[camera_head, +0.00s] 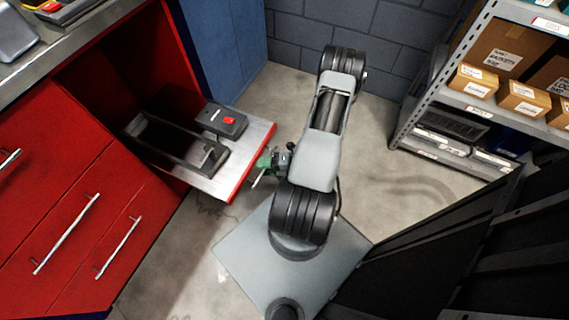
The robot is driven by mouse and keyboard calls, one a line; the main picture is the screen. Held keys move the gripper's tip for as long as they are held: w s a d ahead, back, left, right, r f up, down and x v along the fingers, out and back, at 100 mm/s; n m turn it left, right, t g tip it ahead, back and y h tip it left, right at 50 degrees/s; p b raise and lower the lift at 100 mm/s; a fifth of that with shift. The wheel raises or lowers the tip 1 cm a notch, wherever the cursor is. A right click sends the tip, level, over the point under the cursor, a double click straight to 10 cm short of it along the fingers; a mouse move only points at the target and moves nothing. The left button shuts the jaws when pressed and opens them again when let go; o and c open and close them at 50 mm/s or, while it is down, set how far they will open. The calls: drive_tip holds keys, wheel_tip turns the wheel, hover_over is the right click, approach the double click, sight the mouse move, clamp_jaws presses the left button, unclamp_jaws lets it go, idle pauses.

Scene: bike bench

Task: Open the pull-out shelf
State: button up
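The pull-out shelf (243,160) is a grey metal board with a red front edge, sticking well out of the open bay of the red cabinet. A dark grey box with a red switch (222,121) and a dark metal frame (180,143) sit on it. My gripper (262,171) is at the shelf's red front edge, with a green part beside it. The fingers are small and partly hidden by my arm, so I cannot tell whether they are open, shut or touching the shelf.
Red drawers with silver handles (66,234) are at left, below a workbench top (45,52). A shelving rack (470,105) with cardboard boxes stands at right. A grey block wall (380,45) is behind. Bare floor (395,195) lies between my arm and the rack.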

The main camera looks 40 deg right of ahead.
drive_tip(key=p+v, duration=0.2)
drive_tip(key=v, duration=1.1)
drive_tip(key=shift+s+d+r+p, duration=0.2)
drive_tip(key=shift+s+d+p, duration=0.05)
drive_tip(key=shift+p, duration=0.1)
drive_tip(key=w+a+r+n+g+h+p, duration=0.1)
drive_tip(key=w+a+r+n+g+p, duration=0.2)
drive_tip(key=r+n, duration=0.55)
drive_tip(key=w+a+r+n+g+h+p, duration=0.1)
drive_tip(key=w+r+n+g+p, duration=0.2)
drive_tip(key=r+n+g+p, duration=0.45)
drive_tip(key=w+a+r+n+g+h+p, duration=0.1)
drive_tip(key=w+a+r+n+g+p, duration=0.15)
drive_tip(key=r+n, duration=0.75)
drive_tip(key=a+r+n+t+h+p, duration=0.2)
drive_tip(key=a+r+n+h+p, duration=0.2)
drive_tip(key=r+n, duration=0.6)
drive_tip(key=w+a+r+n+t+h+p, duration=0.1)
drive_tip(key=a+r+n+h+p, duration=0.3)
drive_tip(key=r, duration=1.4)
drive_tip(key=a+n+t+p, duration=0.1)
drive_tip(key=a+n+p, duration=0.2)
drive_tip(key=n, duration=0.3)
drive_tip(key=shift+w+a+t, duration=0.3)
drive_tip(key=shift+a+t, duration=0.1)
drive_tip(key=shift+a, duration=0.15)
